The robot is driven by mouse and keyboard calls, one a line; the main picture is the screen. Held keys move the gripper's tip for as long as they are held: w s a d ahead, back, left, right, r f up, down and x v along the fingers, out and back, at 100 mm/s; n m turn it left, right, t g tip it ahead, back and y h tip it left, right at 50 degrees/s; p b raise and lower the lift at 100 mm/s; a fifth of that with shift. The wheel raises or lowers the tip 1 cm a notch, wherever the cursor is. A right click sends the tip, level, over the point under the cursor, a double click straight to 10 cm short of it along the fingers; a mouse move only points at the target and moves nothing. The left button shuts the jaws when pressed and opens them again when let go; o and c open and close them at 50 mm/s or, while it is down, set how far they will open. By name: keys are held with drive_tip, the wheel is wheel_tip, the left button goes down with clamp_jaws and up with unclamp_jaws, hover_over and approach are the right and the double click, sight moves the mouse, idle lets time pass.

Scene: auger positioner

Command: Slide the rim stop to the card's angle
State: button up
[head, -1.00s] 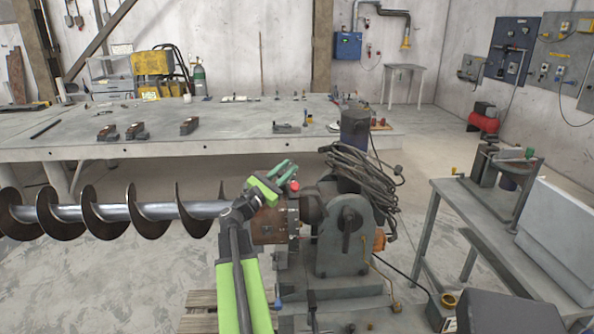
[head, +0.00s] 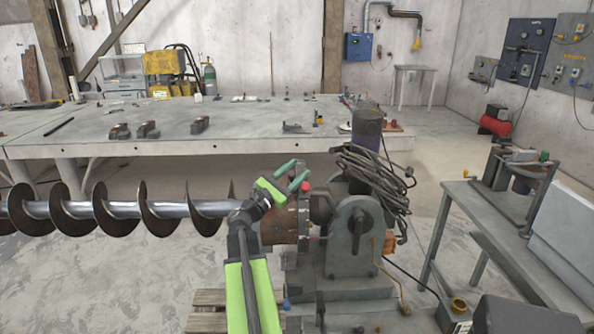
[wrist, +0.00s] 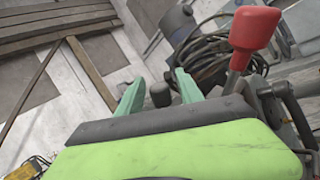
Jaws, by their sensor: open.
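A rusty brown round plate (head: 280,226) sits between the steel auger (head: 120,209) and the grey positioner housing (head: 350,235). A red knob (head: 305,187) shows at its upper right rim. It looks like the same red knob on a stem (wrist: 254,28) in the wrist view, but I cannot tell whether it is the rim stop. My gripper (head: 293,174) is above the plate's top, green fingers apart and empty. In the wrist view my gripper (wrist: 158,90) has the knob to the right, outside the fingers. I cannot make out an angle card.
Dark cables (head: 375,180) are coiled around the motor (head: 367,127) just right of the plate. A long grey workbench (head: 190,150) spans the back. A smaller side table (head: 470,220) stands at the right. Open floor lies between the workbench and the auger.

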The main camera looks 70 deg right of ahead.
drive_tip(key=b+v, duration=0.5)
drive_tip(key=v, duration=1.2)
drive_tip(key=shift+b, duration=0.4)
drive_tip(key=shift+s, duration=0.1)
drive_tip(key=shift+c, duration=0.2)
